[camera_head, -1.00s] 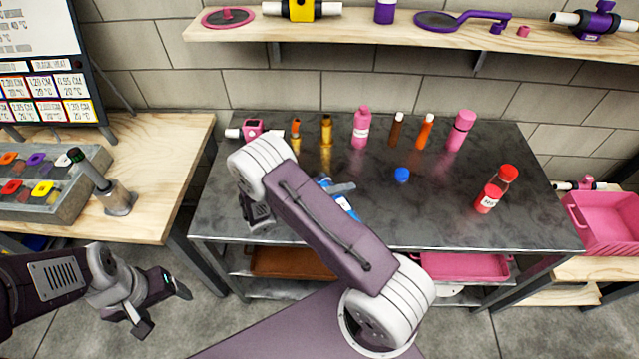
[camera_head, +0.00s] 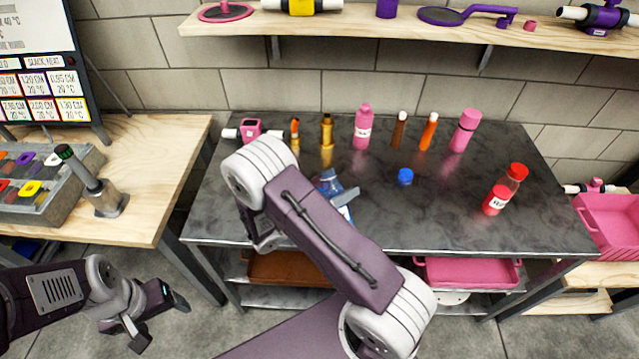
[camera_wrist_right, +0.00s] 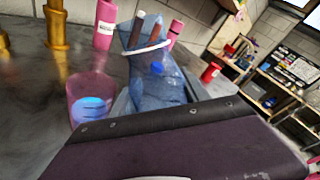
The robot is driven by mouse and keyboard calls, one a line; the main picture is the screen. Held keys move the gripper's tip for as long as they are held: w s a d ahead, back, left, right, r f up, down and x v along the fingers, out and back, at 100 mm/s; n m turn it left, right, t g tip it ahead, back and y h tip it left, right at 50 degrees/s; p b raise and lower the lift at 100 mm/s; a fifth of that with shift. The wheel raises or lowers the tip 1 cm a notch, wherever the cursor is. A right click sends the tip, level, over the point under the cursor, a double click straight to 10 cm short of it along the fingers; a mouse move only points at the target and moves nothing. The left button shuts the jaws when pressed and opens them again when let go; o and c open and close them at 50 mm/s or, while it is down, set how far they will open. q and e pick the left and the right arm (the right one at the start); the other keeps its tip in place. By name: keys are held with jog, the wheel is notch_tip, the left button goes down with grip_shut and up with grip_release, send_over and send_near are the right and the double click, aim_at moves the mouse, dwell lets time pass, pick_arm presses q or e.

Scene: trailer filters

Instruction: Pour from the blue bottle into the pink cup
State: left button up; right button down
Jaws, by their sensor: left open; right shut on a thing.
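The translucent blue bottle (camera_head: 328,183) is held by my right gripper (camera_head: 342,198) over the dark table. The right arm hides part of both in the head view. In the right wrist view the blue bottle (camera_wrist_right: 160,85) is large, with its wide end up beside the pink cup. The translucent pink cup (camera_wrist_right: 78,90) stands on the table just left of the bottle, with something blue visible in its lower part. I cannot tell whether bottle and cup touch. The cup is hidden in the head view. My left gripper (camera_head: 160,321) is open and empty over the floor.
A blue cap (camera_head: 405,176) lies on the dark table (camera_head: 440,215). Pink, orange, brown and gold bottles line its back, including a pink bottle (camera_head: 362,128). The table's centre right is mostly clear.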

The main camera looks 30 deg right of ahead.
jog(key=b, duration=0.1)
jog(key=f+m+b, duration=0.1)
jog(key=shift+s+f+t+b, duration=0.1)
jog(key=shift+s+t+b, duration=0.2)
jog(key=shift+b, duration=0.05)
jog(key=shift+s+r+m, duration=0.25)
jog(key=shift+m, duration=0.45)
jog(key=m+b, duration=0.1)
jog(key=m+h+b, duration=0.1)
jog(key=m+b, duration=0.1)
jog(key=shift+s+t, duration=0.3)
jog(key=shift+s, duration=0.05)
jog(key=shift+s+r+m+b, duration=0.2)
jog(key=shift+m+b, duration=0.1)
jog(key=shift+m, duration=0.4)
notch_tip(320, 180, up, 5)
jog(key=p, duration=0.5)
jog(key=shift+r, duration=0.2)
jog(key=shift+f, duration=0.15)
